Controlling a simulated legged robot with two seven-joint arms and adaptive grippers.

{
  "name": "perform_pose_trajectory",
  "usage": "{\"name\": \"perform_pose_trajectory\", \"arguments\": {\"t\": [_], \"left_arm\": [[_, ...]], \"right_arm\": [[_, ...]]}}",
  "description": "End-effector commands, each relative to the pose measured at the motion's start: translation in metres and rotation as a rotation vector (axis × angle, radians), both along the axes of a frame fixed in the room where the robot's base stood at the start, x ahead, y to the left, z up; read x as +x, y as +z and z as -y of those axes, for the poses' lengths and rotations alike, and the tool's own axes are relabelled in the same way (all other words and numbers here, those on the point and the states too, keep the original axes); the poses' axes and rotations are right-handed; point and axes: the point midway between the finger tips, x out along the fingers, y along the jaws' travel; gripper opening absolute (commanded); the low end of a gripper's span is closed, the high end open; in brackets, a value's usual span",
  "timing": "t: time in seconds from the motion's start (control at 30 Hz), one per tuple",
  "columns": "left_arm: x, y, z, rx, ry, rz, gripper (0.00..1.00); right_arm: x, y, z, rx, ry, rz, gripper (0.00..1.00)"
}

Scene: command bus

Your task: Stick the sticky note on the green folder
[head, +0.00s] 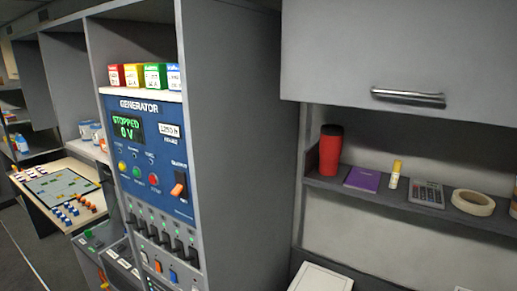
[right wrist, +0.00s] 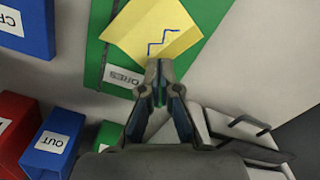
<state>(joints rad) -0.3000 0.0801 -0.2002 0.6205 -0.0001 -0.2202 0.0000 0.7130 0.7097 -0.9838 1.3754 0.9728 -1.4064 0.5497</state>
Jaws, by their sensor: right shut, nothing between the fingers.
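In the right wrist view, a yellow sticky note (right wrist: 158,25) with a blue zigzag line lies tilted over the face of the green folder (right wrist: 188,60). It looks flat against the folder, but I cannot tell for sure whether it touches all over. A white label ending in "ORES" shows on the folder below the note. My right gripper (right wrist: 158,72) is shut and empty, its fingertips at the note's lower edge. Neither the folder nor the note shows in the head view. My left gripper is not in view.
In the right wrist view, blue bins (right wrist: 50,145) and a red bin (right wrist: 14,130) are at left; a grey object with a dark handle (right wrist: 235,130) is at right. The head view shows a generator panel (head: 150,150) and a shelf (head: 415,208) with a red tumbler (head: 330,150) and tape (head: 473,203).

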Motion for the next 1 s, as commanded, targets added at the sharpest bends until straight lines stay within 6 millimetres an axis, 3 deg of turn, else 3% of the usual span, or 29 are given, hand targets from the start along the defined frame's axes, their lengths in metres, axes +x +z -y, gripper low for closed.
{"name": "perform_pose_trajectory", "arguments": {"t": [1.0], "left_arm": [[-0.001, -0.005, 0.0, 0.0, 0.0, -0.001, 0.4]], "right_arm": [[0.0, -0.016, 0.0, 0.0, 0.0, -0.001, 0.0]]}}
